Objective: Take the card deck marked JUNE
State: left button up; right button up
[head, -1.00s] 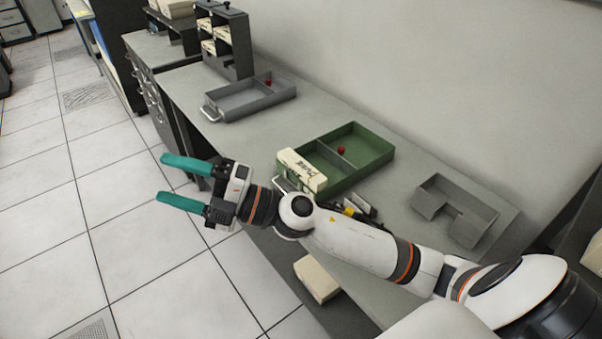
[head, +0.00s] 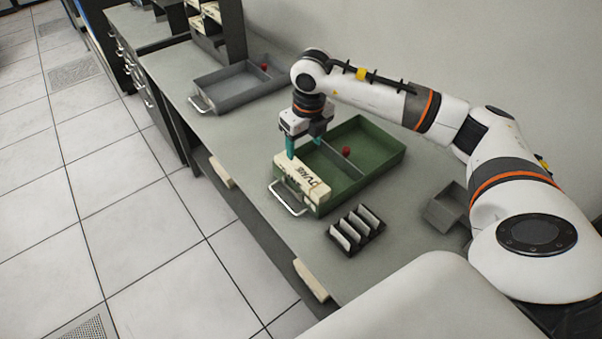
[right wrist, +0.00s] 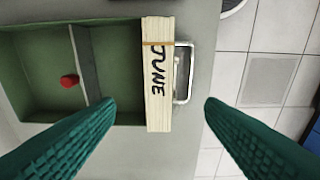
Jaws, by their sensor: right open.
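The cream card deck marked JUNE (head: 302,180) sits at the handle end of the green tray (head: 385,155). In the right wrist view the deck (right wrist: 158,75) shows its black JUNE lettering and an orange band near one end. My right gripper (head: 303,150) is open and empty, its teal fingers pointing down just above the deck. In the right wrist view the deck lies between the lines of the two fingers, which look apart from it. My left gripper is not in view.
The green tray has a divider, a red knob (head: 346,151) and a metal handle (head: 288,199). A grey tray (head: 235,90) stands further left, a black rack of cards (head: 356,230) in front, and a grey box (head: 447,208) at right. Bare counter lies between them.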

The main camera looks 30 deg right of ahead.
aim_at(301, 171)
notch_tip(301, 171, down, 4)
jog(key=shift+w+a+r+p, duration=0.1)
jog(key=shift+a+r+p, duration=0.1)
jog(key=shift+p, duration=0.4)
jog(key=shift+w+d+f, duration=0.15)
jog(key=shift+d+f, duration=0.05)
jog(key=shift+f, duration=0.15)
jog(key=f+p, duration=0.2)
jog(key=f, duration=0.2)
jog(key=shift+w+p, duration=0.2)
jog(key=shift+p, duration=0.2)
jog(key=shift+d+f, duration=0.1)
jog(key=shift+f, duration=0.3)
jog(key=shift+w+f, duration=0.15)
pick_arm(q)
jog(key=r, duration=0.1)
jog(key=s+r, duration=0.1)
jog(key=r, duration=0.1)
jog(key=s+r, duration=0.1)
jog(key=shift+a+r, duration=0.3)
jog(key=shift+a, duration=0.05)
pick_arm(e)
grip_shut()
